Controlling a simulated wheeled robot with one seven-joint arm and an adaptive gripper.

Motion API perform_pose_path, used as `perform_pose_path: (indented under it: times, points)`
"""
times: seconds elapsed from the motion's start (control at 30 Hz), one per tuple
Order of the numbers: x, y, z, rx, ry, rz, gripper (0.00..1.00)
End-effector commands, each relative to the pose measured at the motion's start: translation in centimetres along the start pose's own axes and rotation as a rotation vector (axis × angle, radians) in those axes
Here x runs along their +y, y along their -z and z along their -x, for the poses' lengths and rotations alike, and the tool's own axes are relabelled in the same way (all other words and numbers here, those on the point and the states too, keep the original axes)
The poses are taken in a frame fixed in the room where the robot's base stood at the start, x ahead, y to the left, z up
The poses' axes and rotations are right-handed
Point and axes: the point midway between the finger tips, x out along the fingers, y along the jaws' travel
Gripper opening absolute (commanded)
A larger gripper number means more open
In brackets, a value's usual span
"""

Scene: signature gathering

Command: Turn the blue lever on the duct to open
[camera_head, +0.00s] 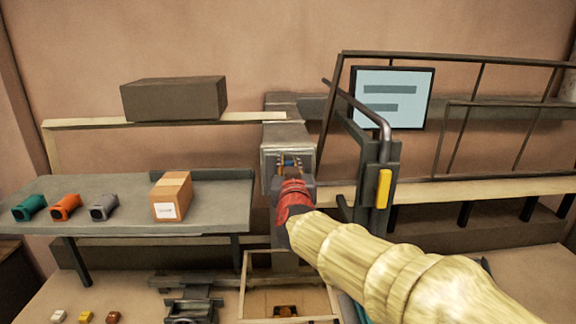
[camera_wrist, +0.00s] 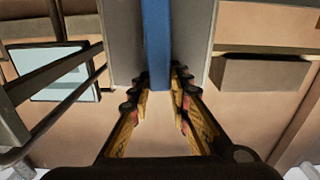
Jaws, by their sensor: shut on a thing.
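The grey duct (camera_head: 286,138) stands in the middle of the head view, against the shelf at the wall. My gripper (camera_head: 289,165) is at its front face and hides much of it. In the wrist view the blue lever (camera_wrist: 157,40) is a long bar in front of the grey duct (camera_wrist: 192,38). The two fingers of my gripper (camera_wrist: 162,82) lie on either side of the lever's near end and are shut on it. In the head view the lever is mostly hidden by my gripper.
Left of the duct is a grey table (camera_head: 120,210) with a carton (camera_head: 171,195) and several coloured parts. A dark box (camera_head: 174,98) sits on the shelf above. Right are a screen (camera_head: 392,97), a metal rail and a post with a yellow handle (camera_head: 384,189). An open crate (camera_head: 287,285) is below.

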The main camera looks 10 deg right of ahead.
Motion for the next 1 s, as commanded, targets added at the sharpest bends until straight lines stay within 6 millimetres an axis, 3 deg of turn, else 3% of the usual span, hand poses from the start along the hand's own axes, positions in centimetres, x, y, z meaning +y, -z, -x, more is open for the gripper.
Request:
perform_pose_path:
  times: [0.37,0.4,0.7,1.0]
  points:
    - [0.30,-0.05,0.00,0.000,0.000,-0.061,0.00]
    - [0.30,-0.05,0.00,0.000,0.000,-0.061,0.21]
    - [0.29,-0.04,0.00,0.000,0.000,-0.060,0.38]
    - [0.28,-0.01,0.09,0.001,0.000,-0.059,0.38]
